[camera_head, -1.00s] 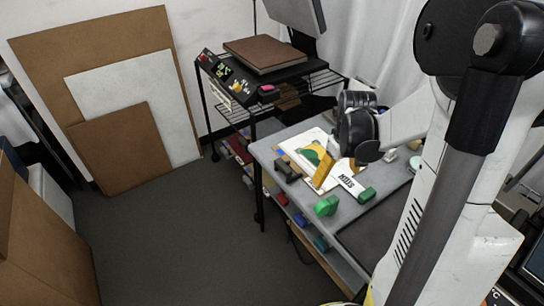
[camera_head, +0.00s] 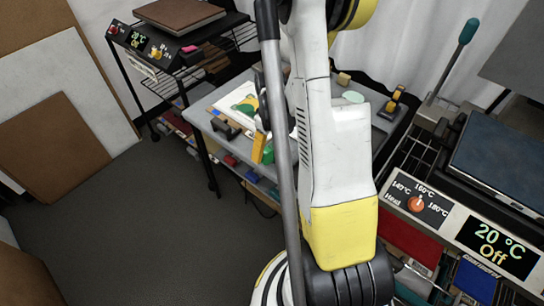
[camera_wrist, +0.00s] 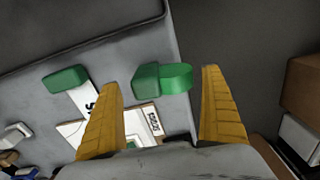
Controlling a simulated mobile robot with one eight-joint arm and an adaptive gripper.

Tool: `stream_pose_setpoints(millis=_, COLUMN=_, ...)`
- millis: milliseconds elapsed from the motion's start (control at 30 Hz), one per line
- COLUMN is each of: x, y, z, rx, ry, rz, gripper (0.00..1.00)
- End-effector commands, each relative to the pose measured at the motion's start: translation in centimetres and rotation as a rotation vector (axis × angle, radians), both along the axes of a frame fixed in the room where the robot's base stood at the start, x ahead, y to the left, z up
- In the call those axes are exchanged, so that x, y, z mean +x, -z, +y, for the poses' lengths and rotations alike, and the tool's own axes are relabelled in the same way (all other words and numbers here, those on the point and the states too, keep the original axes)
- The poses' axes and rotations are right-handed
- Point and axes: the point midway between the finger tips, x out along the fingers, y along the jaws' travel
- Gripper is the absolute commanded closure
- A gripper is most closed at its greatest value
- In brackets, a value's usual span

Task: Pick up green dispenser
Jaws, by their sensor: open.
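The green dispenser (camera_wrist: 176,78), a blocky body with a rounded end, lies on the grey table near its edge in the wrist view. In the head view a green part of it (camera_head: 268,154) shows beside a yellow finger. My gripper (camera_wrist: 160,80) is open, its two yellow fingers apart, with the dispenser showing between and beyond the tips. I cannot tell how far above it the tips are. In the head view my arm hides most of the gripper (camera_head: 259,147). A second green block (camera_wrist: 66,79) with a white lettered strip lies to the left.
The grey table (camera_head: 212,119) carries printed sheets and a dark block (camera_head: 226,128). A black wire rack (camera_head: 207,70) stands behind left. A heat press (camera_head: 470,235) reading 20 °C, Off, stands at right. The dark floor (camera_head: 110,230) at left is clear.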

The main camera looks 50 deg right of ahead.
Motion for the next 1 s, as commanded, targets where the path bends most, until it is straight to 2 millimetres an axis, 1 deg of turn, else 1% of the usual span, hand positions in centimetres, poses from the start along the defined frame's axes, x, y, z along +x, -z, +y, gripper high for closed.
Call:
stream_pose_setpoints(millis=33, x=0.0, y=1.3, z=0.0, rx=0.0, ry=0.0, rz=0.0, gripper=0.06)
stream_pose_setpoints(millis=100, x=0.0, y=1.9, z=0.0, rx=0.0, ry=0.0, rz=0.0, gripper=0.06)
stream_pose_setpoints(millis=333, x=0.0, y=1.9, z=0.0, rx=0.0, ry=0.0, rz=0.0, gripper=0.06)
stream_pose_setpoints(millis=367, x=0.0, y=1.9, z=0.0, rx=0.0, ry=0.0, rz=0.0, gripper=0.15)
stream_pose_setpoints(millis=400, x=0.0, y=1.9, z=0.0, rx=0.0, ry=0.0, rz=0.0, gripper=0.27)
stream_pose_setpoints(millis=467, x=0.0, y=1.8, z=0.0, rx=0.0, ry=0.0, rz=0.0, gripper=0.46)
stream_pose_setpoints(millis=500, x=0.0, y=1.8, z=0.0, rx=0.0, ry=0.0, rz=0.0, gripper=0.58)
stream_pose_setpoints(millis=533, x=0.0, y=1.8, z=0.0, rx=0.0, ry=0.0, rz=0.0, gripper=0.66)
stream_pose_setpoints(millis=833, x=0.0, y=1.7, z=0.0, rx=0.0, ry=0.0, rz=0.0, gripper=0.66)
stream_pose_setpoints(millis=933, x=0.0, y=1.1, z=0.0, rx=0.0, ry=0.0, rz=0.0, gripper=0.66)
stream_pose_setpoints(millis=1000, x=0.0, y=0.4, z=0.0, rx=0.0, ry=0.0, rz=0.0, gripper=0.66)
